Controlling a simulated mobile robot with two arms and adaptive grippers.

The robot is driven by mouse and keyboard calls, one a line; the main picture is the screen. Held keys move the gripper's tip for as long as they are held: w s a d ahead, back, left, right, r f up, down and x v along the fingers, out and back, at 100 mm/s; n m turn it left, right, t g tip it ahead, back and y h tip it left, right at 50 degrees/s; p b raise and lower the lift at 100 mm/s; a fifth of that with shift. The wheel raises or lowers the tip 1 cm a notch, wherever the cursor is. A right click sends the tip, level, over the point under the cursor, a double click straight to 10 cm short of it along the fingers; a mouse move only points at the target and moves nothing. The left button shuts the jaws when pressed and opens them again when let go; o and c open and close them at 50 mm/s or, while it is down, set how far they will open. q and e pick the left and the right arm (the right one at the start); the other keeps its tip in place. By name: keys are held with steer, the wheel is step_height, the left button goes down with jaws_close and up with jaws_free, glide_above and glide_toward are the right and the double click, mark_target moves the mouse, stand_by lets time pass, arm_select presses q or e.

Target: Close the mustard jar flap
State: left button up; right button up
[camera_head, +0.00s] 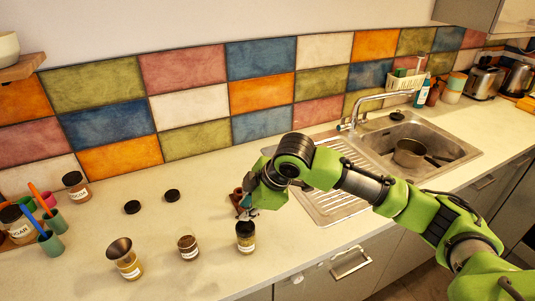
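My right gripper (248,208) is on the counter's front half, its fingers pointing down just above a small jar with a dark top (246,243). Whether they touch the jar is not clear, and I cannot tell if they are open or shut. A small glass jar with a white label (188,249) stands to the left, and a jar with a wide metallic funnel-like top (125,259) stands further left. The labels are too small to read, so I cannot tell which jar is the mustard jar, nor see its flap clearly. My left gripper is not in view.
Two black lids (132,207) and (172,195) lie flat behind the jars. A dark-lidded jar (76,187) stands near the tiled wall, with several cups and jars at the left edge. A reddish-brown item (236,199) is partly hidden behind my gripper. The sink (426,133) is right.

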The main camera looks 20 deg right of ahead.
steer(key=shift+w+d+r+m+g+y, duration=0.15)
steer(key=shift+w+g+y, duration=0.1)
steer(key=shift+w+g, duration=0.3)
steer(key=shift+w+d+r+m+g+y, duration=0.15)
steer(key=shift+w+g+y, duration=0.2)
steer(key=shift+g, duration=0.3)
steer(key=shift+w+d+g+b, duration=0.2)
steer(key=shift+w+g+b, duration=0.1)
steer(key=shift+w+g, duration=0.15)
steer(key=b+v, duration=0.3)
steer(key=v, duration=1)
steer(key=shift+s+r, duration=0.15)
steer(key=shift+r, duration=0.15)
